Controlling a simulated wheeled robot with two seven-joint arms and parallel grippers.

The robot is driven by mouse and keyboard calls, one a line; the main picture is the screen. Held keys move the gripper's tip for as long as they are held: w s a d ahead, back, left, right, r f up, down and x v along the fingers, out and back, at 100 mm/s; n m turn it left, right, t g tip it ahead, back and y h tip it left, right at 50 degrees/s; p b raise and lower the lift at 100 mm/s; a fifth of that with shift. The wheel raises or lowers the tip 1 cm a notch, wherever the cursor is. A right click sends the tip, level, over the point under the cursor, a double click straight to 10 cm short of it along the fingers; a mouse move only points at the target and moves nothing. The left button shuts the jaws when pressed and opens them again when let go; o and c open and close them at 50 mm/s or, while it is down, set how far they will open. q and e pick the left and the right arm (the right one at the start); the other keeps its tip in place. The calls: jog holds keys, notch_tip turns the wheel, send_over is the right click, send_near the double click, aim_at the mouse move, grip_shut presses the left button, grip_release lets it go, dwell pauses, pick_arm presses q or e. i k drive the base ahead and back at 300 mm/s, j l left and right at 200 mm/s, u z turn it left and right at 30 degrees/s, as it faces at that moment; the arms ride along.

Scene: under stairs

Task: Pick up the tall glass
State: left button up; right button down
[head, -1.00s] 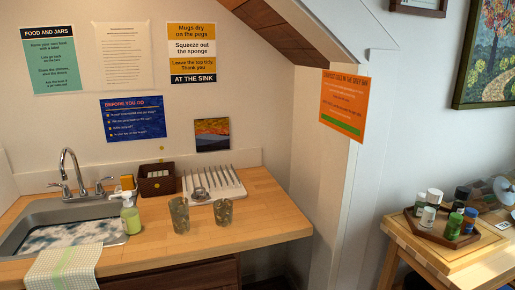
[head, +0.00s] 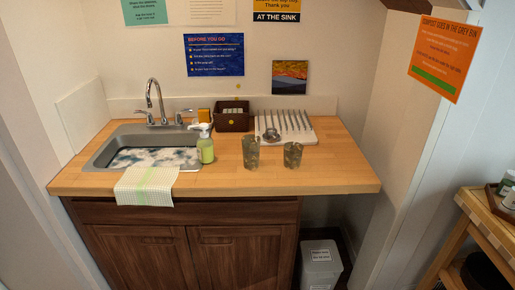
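Two patterned, see-through glasses stand upright on the wooden counter (head: 330,181), right of the sink. The tall glass (head: 251,153) is the left one. The shorter glass (head: 293,155) stands a little apart to its right. Neither of my grippers shows in the head view.
A green soap bottle (head: 205,150) stands left of the tall glass, by the sink (head: 103,155). Behind are a dark brown box (head: 233,122) and a white peg rack (head: 305,136). A checked cloth (head: 146,185) hangs over the front edge. A bin (head: 320,262) stands below at right.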

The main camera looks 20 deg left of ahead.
aim_at(251, 153)
jog(key=i+j, duration=0.25)
jog(key=i, duration=0.15)
jog(key=i+j, duration=0.25)
jog(key=i, duration=0.15)
jog(key=u, duration=0.05)
